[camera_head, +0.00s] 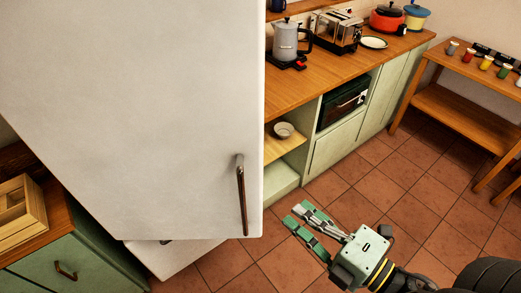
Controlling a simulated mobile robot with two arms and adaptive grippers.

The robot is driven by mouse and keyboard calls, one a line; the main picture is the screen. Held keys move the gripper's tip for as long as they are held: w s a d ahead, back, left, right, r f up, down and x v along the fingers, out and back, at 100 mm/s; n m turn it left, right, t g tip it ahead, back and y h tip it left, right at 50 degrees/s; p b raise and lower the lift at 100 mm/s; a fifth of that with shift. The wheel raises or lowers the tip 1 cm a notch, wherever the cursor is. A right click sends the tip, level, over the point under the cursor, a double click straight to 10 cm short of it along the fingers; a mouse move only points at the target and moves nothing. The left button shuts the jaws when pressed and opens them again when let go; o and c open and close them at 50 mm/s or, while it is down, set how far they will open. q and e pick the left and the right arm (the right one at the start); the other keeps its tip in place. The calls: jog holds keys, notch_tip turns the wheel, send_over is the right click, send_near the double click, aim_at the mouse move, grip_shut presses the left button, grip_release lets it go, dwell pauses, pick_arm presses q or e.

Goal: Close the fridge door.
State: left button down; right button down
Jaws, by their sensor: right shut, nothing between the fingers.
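The white fridge door (150,110) fills the left and middle of the head view, with a dark upright handle (241,195) near its right edge. A white lower part of the fridge (180,257) shows under the door's bottom edge. How far the door stands open cannot be told from this view. My right gripper (295,214) is shut and empty. In the picture it is to the right of the handle, over the tiled floor, apart from the door. My left gripper is not in view.
A wooden counter (300,90) with a kettle (288,42) and toaster (337,30) runs behind, right of the fridge. A green cabinet (65,265) bearing a wooden tray (22,212) is at left. A wooden shelf table (455,115) stands at right. Tiled floor (370,185) between is clear.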

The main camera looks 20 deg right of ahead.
notch_tip(320, 180, up, 4)
jog(key=a+n+y, duration=0.1)
jog(key=a, duration=0.1)
jog(key=b, duration=0.3)
send_over(261, 167)
jog(key=s+a, duration=0.2)
jog(key=s, duration=0.3)
jog(key=shift+w+d+f, duration=0.15)
jog(key=shift+d, duration=0.05)
